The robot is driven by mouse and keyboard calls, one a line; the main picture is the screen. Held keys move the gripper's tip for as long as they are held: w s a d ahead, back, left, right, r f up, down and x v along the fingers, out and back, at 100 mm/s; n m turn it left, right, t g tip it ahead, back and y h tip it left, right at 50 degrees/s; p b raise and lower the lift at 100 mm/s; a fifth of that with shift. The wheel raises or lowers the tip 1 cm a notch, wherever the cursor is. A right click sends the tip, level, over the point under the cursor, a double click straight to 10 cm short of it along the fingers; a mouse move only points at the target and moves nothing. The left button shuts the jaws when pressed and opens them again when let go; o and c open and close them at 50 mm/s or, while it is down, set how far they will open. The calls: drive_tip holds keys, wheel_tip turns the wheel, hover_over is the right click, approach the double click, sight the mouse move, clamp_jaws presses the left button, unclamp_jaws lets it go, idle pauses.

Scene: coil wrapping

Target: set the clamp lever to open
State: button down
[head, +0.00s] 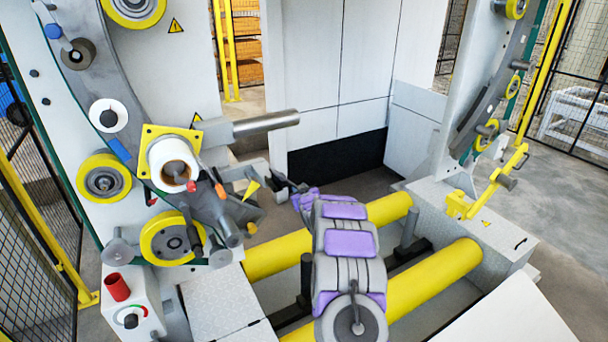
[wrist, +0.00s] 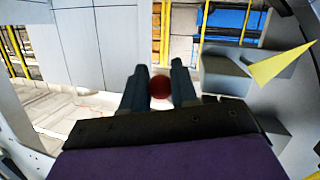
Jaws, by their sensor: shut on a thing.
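My gripper (head: 284,186) is at the end of my arm, near the centre of the head view, just right of a yellow pointer (head: 251,190) on the machine. In the wrist view its two dark fingers (wrist: 159,88) stand on either side of a round dark red knob (wrist: 160,88), which I take to be the clamp lever's end. The gripper is shut on this knob. The lever's shaft is hidden in the wrist view, and I cannot make out the knob in the head view. The lever's setting cannot be read.
Grey blocks (wrist: 226,73) and the yellow pointer (wrist: 282,65) are close to the right of the fingers in the wrist view. A steel cylinder (head: 266,123) juts out above. Yellow rollers (head: 435,280) lie below my arm.

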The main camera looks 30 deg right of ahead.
drive_tip(key=a+m+p, duration=0.1)
drive_tip(key=p, duration=0.2)
drive_tip(key=shift+w+a+r+y, duration=0.1)
drive_tip(key=shift+r+y, duration=0.05)
drive_tip(key=shift+y, duration=0.15)
drive_tip(key=a+m+y+p, duration=0.1)
drive_tip(key=p, duration=0.2)
drive_tip(key=a+f+m+p, duration=0.1)
drive_tip(key=m+p, duration=0.1)
drive_tip(key=a+m+y+p, duration=0.1)
drive_tip(key=a+m+p, duration=0.1)
drive_tip(key=p, duration=0.1)
drive_tip(key=shift+w+f+y+p, duration=0.2)
drive_tip(key=shift+f+y+p, duration=0.1)
drive_tip(key=shift+f, duration=0.05)
drive_tip(key=c, duration=1.3)
unclamp_jaws()
drive_tip(key=o, duration=0.3)
drive_tip(key=shift+f, duration=0.15)
drive_tip(key=shift+o, duration=0.4)
drive_tip(key=shift+f, duration=0.15)
drive_tip(key=shift+s, duration=0.1)
